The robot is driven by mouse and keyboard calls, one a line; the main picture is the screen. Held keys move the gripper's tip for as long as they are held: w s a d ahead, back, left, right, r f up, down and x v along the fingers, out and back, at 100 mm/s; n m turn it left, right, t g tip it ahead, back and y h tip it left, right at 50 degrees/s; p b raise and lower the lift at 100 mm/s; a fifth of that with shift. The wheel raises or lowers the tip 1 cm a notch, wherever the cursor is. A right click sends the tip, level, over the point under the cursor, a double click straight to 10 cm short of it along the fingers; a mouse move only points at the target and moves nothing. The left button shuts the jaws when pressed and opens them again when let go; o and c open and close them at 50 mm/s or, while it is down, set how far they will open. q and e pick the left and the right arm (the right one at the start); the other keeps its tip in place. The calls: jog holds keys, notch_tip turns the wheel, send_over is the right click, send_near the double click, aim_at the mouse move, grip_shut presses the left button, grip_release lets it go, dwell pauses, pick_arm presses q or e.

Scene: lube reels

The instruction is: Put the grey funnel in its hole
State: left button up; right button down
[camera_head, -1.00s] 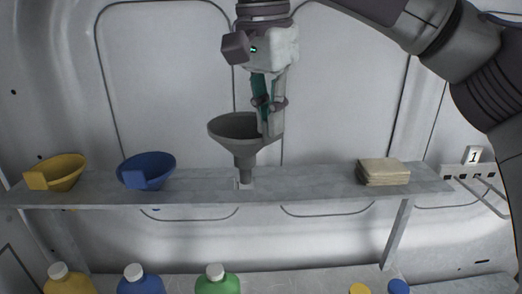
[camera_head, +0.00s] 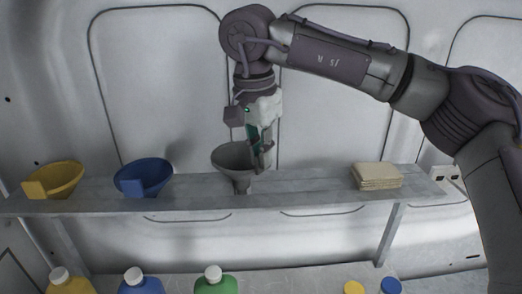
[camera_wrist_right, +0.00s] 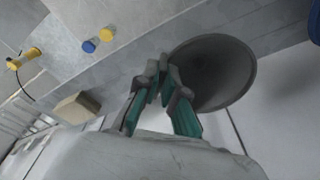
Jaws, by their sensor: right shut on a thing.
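The grey funnel (camera_head: 233,158) is at the middle of the shelf (camera_head: 300,184) in the head view, upright, its spout down at the shelf surface. The hole is hidden under the spout, and I cannot tell how deep the spout sits in it. My right gripper (camera_head: 262,160) is shut on the right side of the funnel's rim. In the right wrist view the funnel's dark bowl (camera_wrist_right: 222,72) lies beside the right gripper's fingers (camera_wrist_right: 165,75). My left gripper is not in view.
A blue funnel (camera_head: 143,176) and a yellow funnel (camera_head: 54,179) sit on the shelf to the left. A stack of tan cloths (camera_head: 376,176) lies to the right. Bottles with white caps, one green (camera_head: 215,284), stand below. The shelf is clear between the grey funnel and cloths.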

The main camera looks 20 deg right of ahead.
jog(key=shift+f, duration=0.3)
jog(key=c, duration=1.3)
grip_release()
notch_tip(320, 180, up, 13)
jog(key=s+a, duration=0.1)
jog(key=shift+f, duration=0.2)
jog(key=shift+w+a, duration=0.1)
jog(key=shift+f, duration=0.1)
